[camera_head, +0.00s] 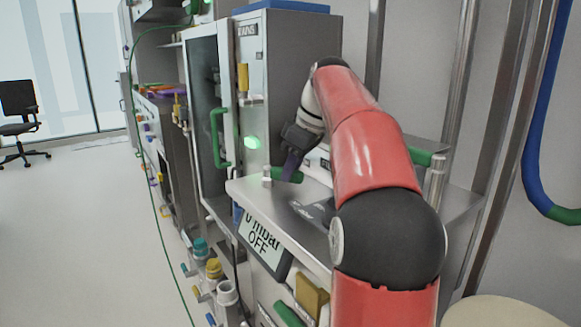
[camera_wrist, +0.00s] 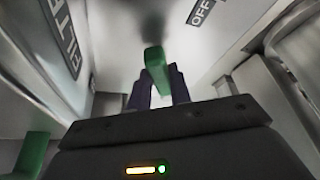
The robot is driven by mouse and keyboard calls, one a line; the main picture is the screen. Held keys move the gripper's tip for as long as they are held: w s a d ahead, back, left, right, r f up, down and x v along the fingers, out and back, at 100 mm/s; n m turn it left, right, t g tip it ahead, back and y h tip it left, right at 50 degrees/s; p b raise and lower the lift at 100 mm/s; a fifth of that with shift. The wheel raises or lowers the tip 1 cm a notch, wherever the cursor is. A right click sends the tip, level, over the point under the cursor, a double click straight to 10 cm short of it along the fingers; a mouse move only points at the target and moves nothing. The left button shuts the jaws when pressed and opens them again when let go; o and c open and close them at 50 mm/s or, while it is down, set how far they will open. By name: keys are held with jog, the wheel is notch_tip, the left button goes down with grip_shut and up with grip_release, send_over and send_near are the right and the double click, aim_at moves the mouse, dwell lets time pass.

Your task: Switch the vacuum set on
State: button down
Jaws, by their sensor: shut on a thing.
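The vacuum set has a grey metal top (camera_head: 300,212) and a tilted display (camera_head: 262,243) on its front that reads "0 mbar" and "OFF". A green lever (camera_head: 287,175) sits above the metal top; it also shows in the wrist view (camera_wrist: 155,62). My gripper (camera_head: 291,166) has dark purple fingers, one on each side of the lever, and is shut on it. The wrist view shows the fingers (camera_wrist: 158,88) from behind, with the lever between them. An "OFF" label (camera_wrist: 201,12) is on the pale surface beside the lever. The lever's base is partly hidden.
A tall grey cabinet (camera_head: 290,70) with a lit green lamp (camera_head: 252,142) and a green door handle (camera_head: 219,137) stands behind and to the left. Valves with coloured knobs (camera_head: 213,268) are low at the front. Metal posts (camera_head: 464,75) stand at right.

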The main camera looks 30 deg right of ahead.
jog(key=c, duration=1.3)
grip_release()
jog(key=shift+r, duration=0.1)
jog(key=shift+v, duration=3.8)
